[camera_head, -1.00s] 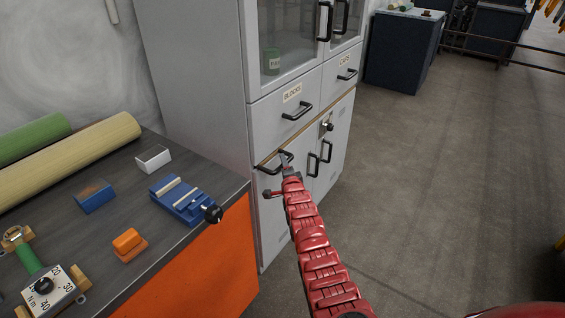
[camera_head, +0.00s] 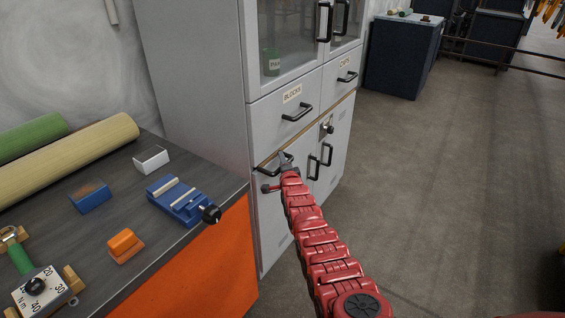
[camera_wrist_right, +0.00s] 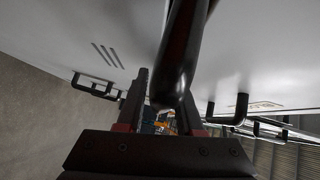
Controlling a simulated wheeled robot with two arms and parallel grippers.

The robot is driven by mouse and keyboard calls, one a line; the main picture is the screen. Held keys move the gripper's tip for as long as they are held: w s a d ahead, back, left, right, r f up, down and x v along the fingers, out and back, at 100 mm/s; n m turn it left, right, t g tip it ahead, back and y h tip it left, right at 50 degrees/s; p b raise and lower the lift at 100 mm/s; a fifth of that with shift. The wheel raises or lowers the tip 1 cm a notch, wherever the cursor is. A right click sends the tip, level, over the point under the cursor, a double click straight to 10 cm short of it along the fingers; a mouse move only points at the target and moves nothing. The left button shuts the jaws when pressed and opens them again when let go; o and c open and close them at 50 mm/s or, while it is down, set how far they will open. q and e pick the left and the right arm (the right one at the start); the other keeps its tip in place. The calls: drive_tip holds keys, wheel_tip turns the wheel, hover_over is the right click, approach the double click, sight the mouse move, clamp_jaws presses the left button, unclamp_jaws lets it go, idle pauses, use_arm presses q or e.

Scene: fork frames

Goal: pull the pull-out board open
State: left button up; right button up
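The pull-out board (camera_head: 316,124) shows as a thin wood-coloured edge in the grey cabinet, between the upper drawers and the lower doors. A dark bar handle (camera_head: 264,169) is at its near left end, just below that edge. My right gripper (camera_head: 286,158) is at this handle, at the end of the red arm. In the right wrist view a thick dark bar (camera_wrist_right: 183,50) comes down in front of the fingers of the right gripper (camera_wrist_right: 163,105). The fingers stand apart, with a gap beside the bar. My left gripper is not in view.
Drawers with bar handles (camera_head: 297,114) sit above the board, and door handles (camera_head: 327,153) below. A dark workbench (camera_head: 150,215) with a blue vise (camera_head: 180,200) stands close on the left. The floor (camera_head: 430,190) on the right is clear.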

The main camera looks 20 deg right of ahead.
clamp_jaws()
drive_tip(key=shift+s+f, duration=0.1)
drive_tip(key=shift+f, duration=0.05)
idle(0.9)
